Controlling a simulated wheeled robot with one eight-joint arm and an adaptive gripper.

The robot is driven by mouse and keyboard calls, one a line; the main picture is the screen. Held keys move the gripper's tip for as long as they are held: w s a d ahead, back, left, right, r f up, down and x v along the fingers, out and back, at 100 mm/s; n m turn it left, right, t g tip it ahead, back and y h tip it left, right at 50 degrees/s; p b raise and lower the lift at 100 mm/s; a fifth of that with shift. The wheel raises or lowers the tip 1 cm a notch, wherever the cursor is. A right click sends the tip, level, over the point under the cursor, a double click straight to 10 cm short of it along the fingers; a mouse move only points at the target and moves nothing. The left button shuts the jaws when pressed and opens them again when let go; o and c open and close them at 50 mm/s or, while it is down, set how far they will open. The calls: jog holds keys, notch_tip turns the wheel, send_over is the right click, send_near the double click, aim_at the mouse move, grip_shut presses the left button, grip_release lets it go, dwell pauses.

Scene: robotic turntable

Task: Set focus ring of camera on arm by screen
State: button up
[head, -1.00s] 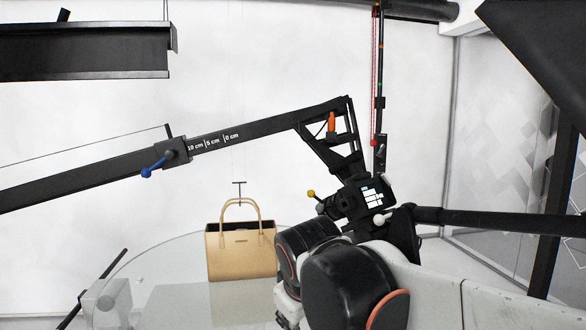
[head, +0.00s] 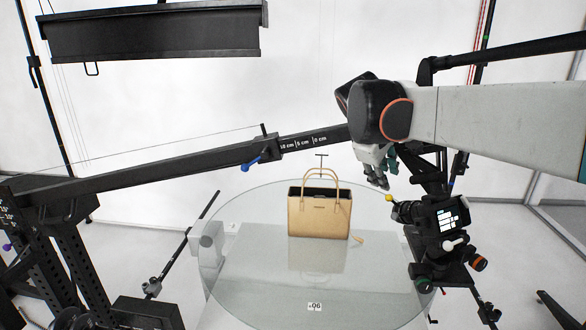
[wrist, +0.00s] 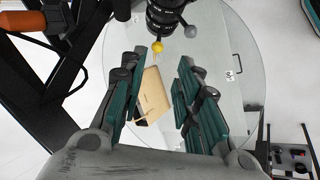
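The camera (head: 440,235) with its lit screen (head: 447,220) sits on the end of the black boom arm (head: 190,165), at the right in the head view. Its ribbed black lens (head: 406,211) points left and carries a yellow-knobbed lever (head: 390,198). In the wrist view the lens (wrist: 164,17) is at the top, with the yellow knob (wrist: 157,47) and a grey knob (wrist: 190,31). My gripper (head: 380,183) points down, above and just left of the lens. In the wrist view my gripper (wrist: 158,80) is open and empty, the yellow knob beyond its fingertips. Which ring is for focus I cannot tell.
A tan handbag (head: 319,218) stands on the round glass turntable (head: 245,275), below and left of the camera. An orange handle (wrist: 32,22) on the black frame shows at the upper left of the wrist view. A black light panel (head: 150,32) hangs at the upper left.

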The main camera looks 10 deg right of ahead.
aim_at(391, 197)
jog(key=p+x, duration=0.1)
jog(key=x, duration=1.2)
jog(key=shift+w+d+f, duration=0.1)
jog(key=shift+d+f, duration=0.15)
jog(key=shift+d, duration=0.05)
grip_shut()
